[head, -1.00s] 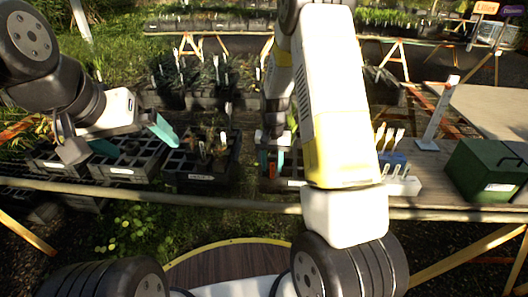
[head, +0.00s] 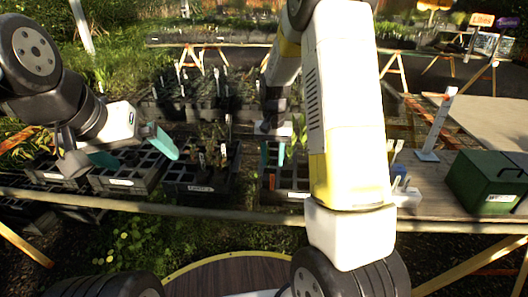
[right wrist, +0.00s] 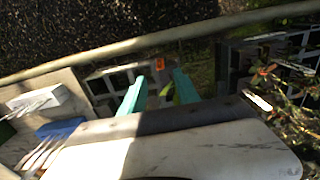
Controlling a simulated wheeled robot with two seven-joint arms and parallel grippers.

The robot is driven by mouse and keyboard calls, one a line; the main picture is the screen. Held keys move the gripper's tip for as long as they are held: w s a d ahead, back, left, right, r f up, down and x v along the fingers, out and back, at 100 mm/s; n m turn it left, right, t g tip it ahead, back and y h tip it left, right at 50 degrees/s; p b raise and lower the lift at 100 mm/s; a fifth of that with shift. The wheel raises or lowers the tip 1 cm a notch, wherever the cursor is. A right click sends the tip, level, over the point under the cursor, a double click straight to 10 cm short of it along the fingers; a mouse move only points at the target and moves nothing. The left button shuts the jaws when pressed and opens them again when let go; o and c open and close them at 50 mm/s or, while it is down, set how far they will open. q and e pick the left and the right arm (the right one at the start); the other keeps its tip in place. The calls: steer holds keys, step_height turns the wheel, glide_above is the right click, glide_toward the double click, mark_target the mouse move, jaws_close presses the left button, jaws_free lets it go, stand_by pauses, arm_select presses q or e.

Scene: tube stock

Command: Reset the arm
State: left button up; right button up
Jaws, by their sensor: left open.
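My left gripper (head: 132,150) hangs at the left of the head view over the black cell trays. Its two teal fingers are spread wide with nothing between them. My right gripper (head: 272,156) is lower, over a black cell tray (head: 293,183) in the middle of the bench. Its teal fingers stand apart, and they also show in the right wrist view (right wrist: 158,92). A green leaf (right wrist: 166,90) and an orange tag (right wrist: 160,65) show between or beyond them; I cannot tell how close the leaf is. My right forearm hides part of the bench behind it.
A tray of seedlings (head: 203,188) stands left of my right gripper. To the right are a white label holder (head: 408,197), a white upright post on a base (head: 435,125) and a green box (head: 488,182). The bench's front rail (head: 150,207) runs across the view.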

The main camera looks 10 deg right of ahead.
steer(key=s+a+r+n+t+y, duration=0.1)
steer(key=s+r+t, duration=0.1)
steer(key=s+r, duration=0.45)
steer(key=s+r+t+y, duration=0.1)
steer(key=s+r, duration=0.2)
steer(key=r, duration=0.6)
steer(key=s+r+n+t, duration=0.1)
steer(key=s+r, duration=0.2)
steer(key=s, duration=0.4)
steer(key=s+a+r+n+t, duration=0.1)
steer(key=s+r+t, duration=0.1)
steer(key=s, duration=0.5)
steer(key=shift+s+r+n, duration=0.35)
steer(key=shift+r+n, duration=0.05)
steer(key=shift+r, duration=0.35)
steer(key=shift+a, duration=0.1)
